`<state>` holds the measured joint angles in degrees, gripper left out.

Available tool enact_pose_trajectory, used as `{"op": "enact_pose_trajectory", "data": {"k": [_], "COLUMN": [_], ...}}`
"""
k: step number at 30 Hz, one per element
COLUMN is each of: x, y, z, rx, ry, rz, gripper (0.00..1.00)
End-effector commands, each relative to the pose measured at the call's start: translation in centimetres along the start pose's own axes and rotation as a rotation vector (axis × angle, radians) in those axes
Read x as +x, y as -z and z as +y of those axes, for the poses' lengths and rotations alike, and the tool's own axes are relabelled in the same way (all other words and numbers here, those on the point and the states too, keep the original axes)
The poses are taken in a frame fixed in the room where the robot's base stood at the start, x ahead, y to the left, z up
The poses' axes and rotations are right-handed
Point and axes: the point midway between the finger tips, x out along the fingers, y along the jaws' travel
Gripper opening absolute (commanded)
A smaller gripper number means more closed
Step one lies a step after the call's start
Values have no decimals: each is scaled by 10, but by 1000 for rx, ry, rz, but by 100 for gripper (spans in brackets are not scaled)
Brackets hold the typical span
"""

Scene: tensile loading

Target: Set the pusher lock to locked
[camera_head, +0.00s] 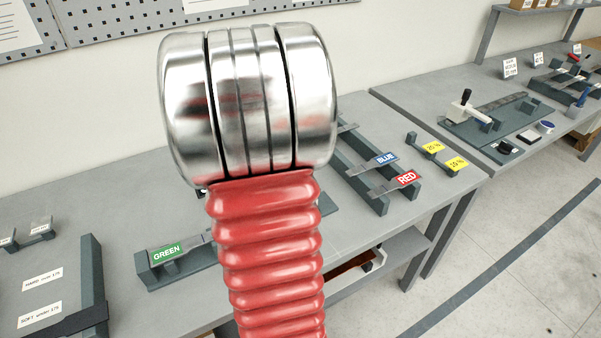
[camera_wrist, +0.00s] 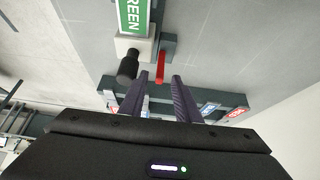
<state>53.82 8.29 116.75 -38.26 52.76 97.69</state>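In the wrist view, a slim red lever (camera_wrist: 160,68) stands beside a pale block (camera_wrist: 135,47) that carries a black knob (camera_wrist: 128,68). I take the red lever to be the pusher lock; I cannot read its setting. My gripper (camera_wrist: 161,77) has its two dark fingers apart. The red lever shows in the gap between the fingertips, nearer the left finger. I cannot tell whether they touch. In the head view, my red-sleeved arm fills the middle and hides the gripper.
A green-labelled strip (camera_head: 167,253) lies on a holder at the left of the bench. Racks with blue (camera_head: 386,159) and red (camera_head: 407,178) labels and yellow tags (camera_head: 433,147) stand right of my arm. A fixture with a white block (camera_head: 461,112) sits on the farther bench.

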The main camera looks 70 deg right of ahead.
Motion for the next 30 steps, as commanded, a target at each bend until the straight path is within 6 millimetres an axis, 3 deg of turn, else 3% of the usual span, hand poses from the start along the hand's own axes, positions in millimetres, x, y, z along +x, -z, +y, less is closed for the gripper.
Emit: {"op": "enact_pose_trajectory", "data": {"k": [9, 30], "x": [-24, -26], "y": [3, 1], "z": [3, 2], "rx": [0, -6], "ry": [2, 5], "rz": [0, 0], "gripper": [30, 30]}}
